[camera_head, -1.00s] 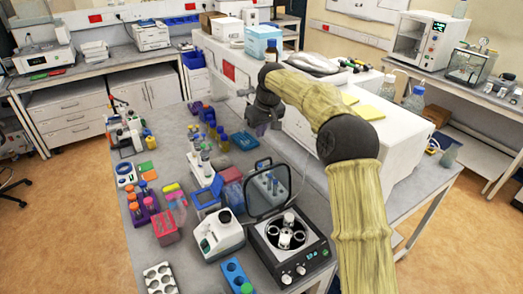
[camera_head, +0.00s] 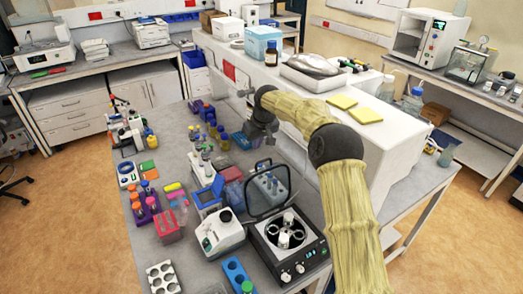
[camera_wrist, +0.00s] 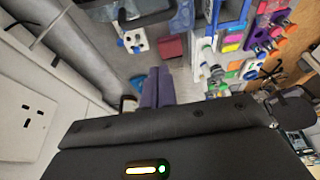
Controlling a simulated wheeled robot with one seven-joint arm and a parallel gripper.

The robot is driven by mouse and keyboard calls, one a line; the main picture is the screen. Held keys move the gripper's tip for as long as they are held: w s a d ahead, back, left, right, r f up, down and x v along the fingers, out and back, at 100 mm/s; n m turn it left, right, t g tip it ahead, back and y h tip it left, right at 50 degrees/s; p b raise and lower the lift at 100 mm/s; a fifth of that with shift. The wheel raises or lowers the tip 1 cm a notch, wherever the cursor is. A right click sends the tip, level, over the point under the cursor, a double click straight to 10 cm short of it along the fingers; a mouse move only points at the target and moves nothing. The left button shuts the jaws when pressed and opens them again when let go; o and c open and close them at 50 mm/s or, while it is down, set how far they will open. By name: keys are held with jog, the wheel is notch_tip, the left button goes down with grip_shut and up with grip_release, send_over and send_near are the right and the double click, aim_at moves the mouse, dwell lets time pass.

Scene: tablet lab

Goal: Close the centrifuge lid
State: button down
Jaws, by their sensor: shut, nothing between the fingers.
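The centrifuge (camera_head: 315,253) stands on the near right of the bench in the head view. Its dark-framed lid (camera_head: 252,205) is raised, standing up at the back of the body with a clear window, and the rotor (camera_head: 285,238) is exposed. My gripper (camera_head: 270,140) is behind and above the lid in the head view, apart from it; its fingers are hard to make out there. In the wrist view my gripper (camera_wrist: 157,75) shows two purple-grey fingers together, with nothing between them. A dark frame at the top of that view looks like part of the lid (camera_wrist: 125,22).
A white instrument (camera_head: 218,238) stands left of the centrifuge. Tube racks, bottles and a blue-lidded box (camera_head: 208,194) crowd the bench further left. A raised white housing (camera_head: 345,130) runs along the right, close to my arm. A blue rack (camera_head: 235,272) is in front.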

jog(key=shift+s+d+f+p, duration=0.45)
jog(key=shift+s+f+p, duration=0.2)
jog(key=shift+f+p, duration=0.15)
jog(key=shift+s+d+f+p, duration=0.4)
jog(key=shift+s+f+p, duration=0.3)
jog(key=shift+p, duration=0.2)
jog(key=shift+d+b, duration=0.1)
jog(key=shift+b, duration=0.25)
